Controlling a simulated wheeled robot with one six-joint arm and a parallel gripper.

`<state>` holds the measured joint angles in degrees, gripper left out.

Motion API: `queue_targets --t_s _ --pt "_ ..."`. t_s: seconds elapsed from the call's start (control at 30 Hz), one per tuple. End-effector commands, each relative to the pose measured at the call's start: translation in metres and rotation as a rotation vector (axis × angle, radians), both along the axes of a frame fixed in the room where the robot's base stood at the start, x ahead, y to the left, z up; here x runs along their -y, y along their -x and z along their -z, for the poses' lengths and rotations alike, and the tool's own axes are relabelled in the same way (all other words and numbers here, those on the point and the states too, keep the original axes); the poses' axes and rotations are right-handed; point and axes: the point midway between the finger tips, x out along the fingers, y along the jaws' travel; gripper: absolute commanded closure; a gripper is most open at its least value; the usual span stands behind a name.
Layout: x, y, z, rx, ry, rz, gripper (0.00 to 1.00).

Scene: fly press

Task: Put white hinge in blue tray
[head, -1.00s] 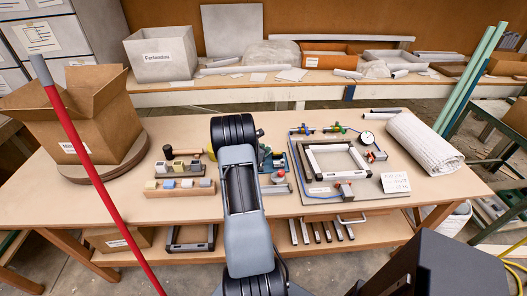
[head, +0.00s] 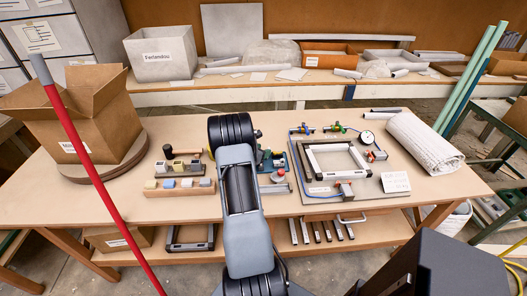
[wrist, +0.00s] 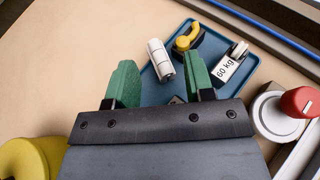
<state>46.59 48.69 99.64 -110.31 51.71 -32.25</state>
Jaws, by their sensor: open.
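The blue tray (wrist: 158,93) lies on the bench in the wrist view, partly covered by my gripper; in the head view my arm hides much of it. A white ribbed cylindrical piece, which looks like the white hinge (wrist: 160,60), lies at the tray's left side. Whether it rests wholly inside the rim I cannot tell. My gripper (wrist: 158,62) has green fingers spread apart, one on each side of this piece, with gaps showing. The tray also holds a yellow-handled part (wrist: 187,38) and a part labelled 60 kg (wrist: 228,65).
A red knob on a white round base (wrist: 298,102) stands right of the gripper. A yellow round thing (wrist: 30,158) is at lower left. In the head view, a rack of small blocks (head: 180,190) sits left of my arm and a fixture board with a frame (head: 340,160) sits right.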

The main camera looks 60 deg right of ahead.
Motion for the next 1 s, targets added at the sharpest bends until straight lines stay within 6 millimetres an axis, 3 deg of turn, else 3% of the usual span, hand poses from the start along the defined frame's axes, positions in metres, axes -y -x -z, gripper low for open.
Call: queue_targets --t_s 0.4,0.6,0.87,1.0 --pt "-0.070 -0.013 -0.029 0.000 0.001 -0.004 0.52" --pt "-0.091 -0.016 -0.038 0.000 0.001 -0.002 0.52" --pt "-0.100 -0.017 -0.044 0.010 0.000 0.004 0.52" --pt "-0.126 -0.019 -0.067 0.134 -0.026 0.075 0.52"
